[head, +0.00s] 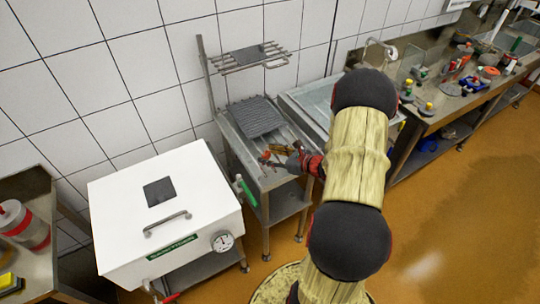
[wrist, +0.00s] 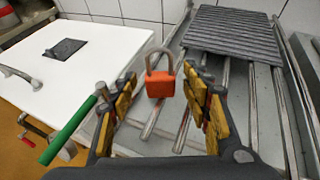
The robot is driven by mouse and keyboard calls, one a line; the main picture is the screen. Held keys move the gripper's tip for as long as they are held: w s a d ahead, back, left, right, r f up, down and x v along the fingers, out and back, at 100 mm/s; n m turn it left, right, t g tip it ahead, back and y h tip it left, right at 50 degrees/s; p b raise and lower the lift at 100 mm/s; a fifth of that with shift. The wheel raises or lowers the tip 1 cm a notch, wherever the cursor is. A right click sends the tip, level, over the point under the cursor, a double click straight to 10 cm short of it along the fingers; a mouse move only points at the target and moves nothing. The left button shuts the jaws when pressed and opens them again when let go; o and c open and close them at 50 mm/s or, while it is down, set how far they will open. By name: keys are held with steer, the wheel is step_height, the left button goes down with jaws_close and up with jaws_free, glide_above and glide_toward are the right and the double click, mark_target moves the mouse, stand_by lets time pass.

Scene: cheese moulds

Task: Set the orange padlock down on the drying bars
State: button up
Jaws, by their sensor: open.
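The orange padlock (wrist: 160,84), with a grey shackle, shows upright in the wrist view, over the metal drying bars (wrist: 187,118). My gripper (wrist: 158,88) is open, its yellow-padded fingers on either side of the padlock with gaps visible. Whether the padlock rests on the bars or how firmly is hard to tell. In the head view my gripper (head: 272,158) is low over the front of the metal stand, and the padlock is too small there to make out clearly. The bars (head: 283,137) run along the stand there, partly hidden by my arm.
A ribbed grey mat (head: 255,117) lies on the stand behind the padlock. A white lidded box (head: 167,215) stands at left, with a green-handled valve (wrist: 72,128) near my gripper. A wall rack (head: 250,59) is above. A sink (head: 312,101) is at right.

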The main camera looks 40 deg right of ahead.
steer(key=shift+s+r, duration=0.1)
steer(key=shift+r, duration=0.15)
steer(key=p+v, duration=0.1)
steer(key=v, duration=1.1)
steer(key=w+a+r+n+g+y, duration=0.1)
steer(key=a+r+n+g+y, duration=0.1)
steer(key=a+r+n, duration=0.45)
steer(key=a+r+n+g+y, duration=0.1)
steer(key=a+n+g, duration=0.25)
steer(key=a, duration=0.55)
steer(key=w+a+r+n+g+y, duration=0.1)
steer(key=a+r+n+g+y, duration=0.1)
steer(key=a+r+n, duration=0.35)
steer(key=s+a+r+n+h, duration=0.7)
steer(key=s+a+r+n, duration=0.4)
steer(key=n, duration=0.7)
steer(key=shift+s+a+n, duration=0.2)
steer(key=shift+a+n, duration=0.15)
steer(key=shift+a, duration=0.3)
